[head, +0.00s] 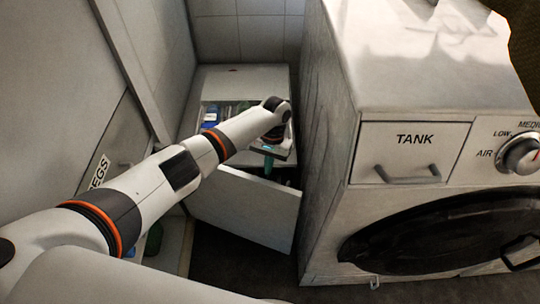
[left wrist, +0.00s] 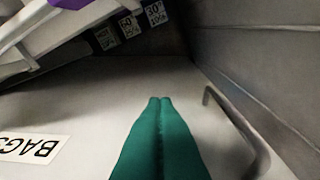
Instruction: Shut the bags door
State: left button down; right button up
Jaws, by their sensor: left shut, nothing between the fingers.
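The bags door is a white panel with a black-lettered BAGS label (left wrist: 30,148) in the left wrist view. A bent metal handle (left wrist: 237,132) shows to the right of my fingers. In the head view a white panel (head: 243,208) stands out at an angle between the left cabinets and the washer; it looks like this door, but its label is not visible there. My left gripper (head: 268,163) is shut and empty, its green fingers pointing down beside the panel's upper edge. In the left wrist view the shut fingers (left wrist: 160,101) lie over the panel; contact cannot be told. My right gripper is out of view.
A washer with a TANK drawer (head: 408,152) and dark round door stands close on the right. A white cabinet (head: 125,135) with a partly hidden label is on the left. Blue bottles (head: 211,114) sit in the opening behind. Dark floor (head: 230,270) is clear in front.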

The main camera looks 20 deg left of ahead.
aim_at(262, 179)
pick_arm(q)
jog(key=shift+s+a+f+p, duration=0.15)
jog(key=shift+s+p, duration=0.1)
jog(key=shift+s, duration=0.45)
jog(key=shift+s+f+p, duration=0.1)
jog(key=shift+s+p, duration=0.15)
jog(key=shift+s, duration=0.45)
jog(key=shift+s+a+f+p, duration=0.15)
jog(key=shift+s+p, duration=0.1)
jog(key=shift+s, duration=0.45)
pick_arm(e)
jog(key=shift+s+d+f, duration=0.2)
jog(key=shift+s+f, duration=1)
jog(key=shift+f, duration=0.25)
pick_arm(q)
jog(key=shift+d, duration=0.1)
jog(key=shift+s, duration=0.1)
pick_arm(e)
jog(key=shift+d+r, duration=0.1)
